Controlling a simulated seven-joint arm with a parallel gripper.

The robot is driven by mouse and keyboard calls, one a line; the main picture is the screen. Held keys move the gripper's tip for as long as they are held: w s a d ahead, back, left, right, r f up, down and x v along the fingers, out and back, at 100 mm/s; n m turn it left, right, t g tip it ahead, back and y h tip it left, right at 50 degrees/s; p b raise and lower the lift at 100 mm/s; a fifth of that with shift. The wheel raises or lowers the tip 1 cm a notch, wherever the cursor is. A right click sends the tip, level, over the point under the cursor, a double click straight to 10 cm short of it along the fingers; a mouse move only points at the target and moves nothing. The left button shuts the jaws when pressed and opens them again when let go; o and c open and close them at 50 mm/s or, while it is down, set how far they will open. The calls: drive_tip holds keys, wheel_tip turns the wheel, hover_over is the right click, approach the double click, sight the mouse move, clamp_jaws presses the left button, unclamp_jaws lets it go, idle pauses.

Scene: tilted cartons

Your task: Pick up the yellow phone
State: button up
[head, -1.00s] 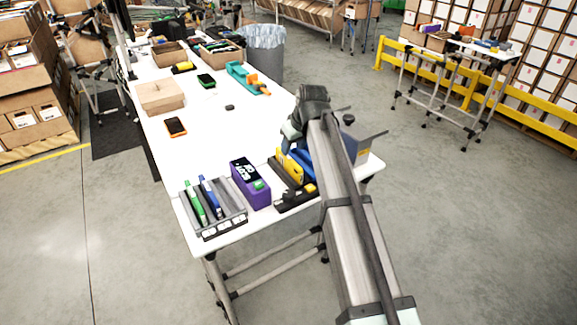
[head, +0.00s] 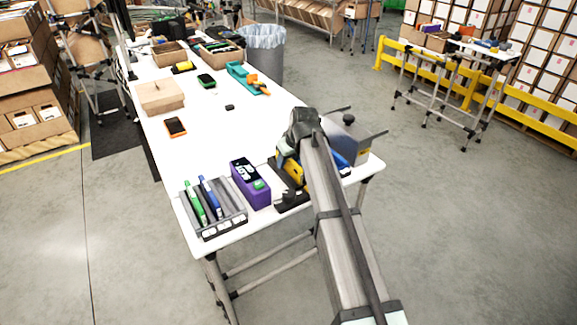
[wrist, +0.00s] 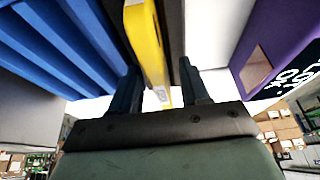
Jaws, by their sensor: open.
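The yellow phone (head: 294,171) stands on edge in a black holder (head: 292,201) near the front edge of the white table; my arm partly covers it in the head view. In the wrist view the yellow phone (wrist: 146,42) lies in the gap between the two dark fingers. My gripper (wrist: 159,68) is open, with one finger on each side of the phone and visible space beside it. In the head view the fingers are hidden behind my wrist.
A purple box (head: 250,184) stands close left of the holder. A blue ribbed item (wrist: 50,45) is close on the other side. A grey rack (head: 214,212) holds green and blue items. A grey box (head: 349,140) stands at right.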

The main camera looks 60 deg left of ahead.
clamp_jaws()
idle(0.4)
wheel_tip(320, 180, up, 9)
drive_tip(key=shift+f, duration=0.1)
drive_tip(key=shift+w+r, duration=0.15)
drive_tip(key=shift+r, duration=0.15)
drive_tip(key=w+f, duration=0.4)
drive_tip(key=w, duration=0.2)
drive_tip(key=shift+w+f, duration=0.15)
drive_tip(key=shift+w, duration=0.15)
